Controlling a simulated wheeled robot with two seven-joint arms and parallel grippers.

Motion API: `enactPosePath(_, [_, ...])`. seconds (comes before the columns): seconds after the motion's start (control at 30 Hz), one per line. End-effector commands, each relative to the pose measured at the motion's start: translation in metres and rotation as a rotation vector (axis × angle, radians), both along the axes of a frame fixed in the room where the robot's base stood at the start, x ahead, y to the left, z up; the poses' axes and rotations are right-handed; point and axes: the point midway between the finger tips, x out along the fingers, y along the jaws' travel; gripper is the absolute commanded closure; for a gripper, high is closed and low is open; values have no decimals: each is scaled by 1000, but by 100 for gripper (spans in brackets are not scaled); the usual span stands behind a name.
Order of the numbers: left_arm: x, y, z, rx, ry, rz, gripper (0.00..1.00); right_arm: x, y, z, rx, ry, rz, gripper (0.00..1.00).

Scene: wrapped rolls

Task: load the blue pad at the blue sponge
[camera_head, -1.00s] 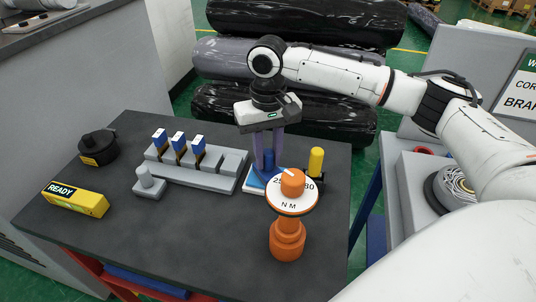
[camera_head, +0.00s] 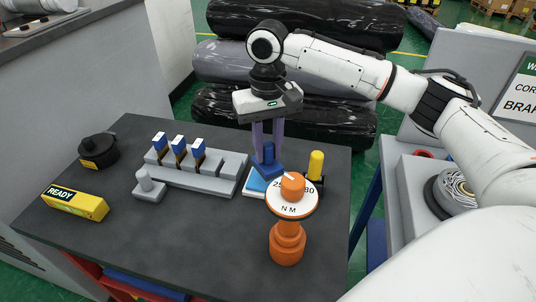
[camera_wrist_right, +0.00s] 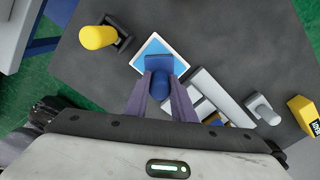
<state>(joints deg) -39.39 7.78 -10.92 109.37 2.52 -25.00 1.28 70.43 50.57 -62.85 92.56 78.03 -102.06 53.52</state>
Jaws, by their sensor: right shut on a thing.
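The blue pad (camera_head: 267,170) is a dark blue block with a round upright handle. My right gripper (camera_head: 268,152) is shut on that handle. The pad also shows between the fingers in the wrist view (camera_wrist_right: 159,63). The blue sponge (camera_head: 256,184) is a light blue square in a white-rimmed tray, right beside or under the pad. In the wrist view the sponge (camera_wrist_right: 154,46) is partly covered by the pad. The pad seems slightly above it, but I cannot tell the gap. My left gripper is not in view.
An orange dial stand (camera_head: 288,240) is close in front of the sponge. A yellow-topped post (camera_head: 316,165) stands to its right. A grey rack (camera_head: 205,170) with three blue-topped pieces, a yellow READY box (camera_head: 75,203) and a black pot (camera_head: 98,148) are left.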

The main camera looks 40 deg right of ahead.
Motion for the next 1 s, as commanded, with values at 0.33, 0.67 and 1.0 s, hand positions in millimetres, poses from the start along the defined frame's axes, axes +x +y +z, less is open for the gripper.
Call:
enactPosePath(0.33, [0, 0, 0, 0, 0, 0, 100, 1, 0, 29, 0, -2, 0, 95])
enactPosePath(0.67, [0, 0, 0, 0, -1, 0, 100, 0, 0, 36, 0, 0, 0, 95])
enactPosePath(1.0, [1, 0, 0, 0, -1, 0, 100, 0, 0, 36, 0, -1, 0, 95])
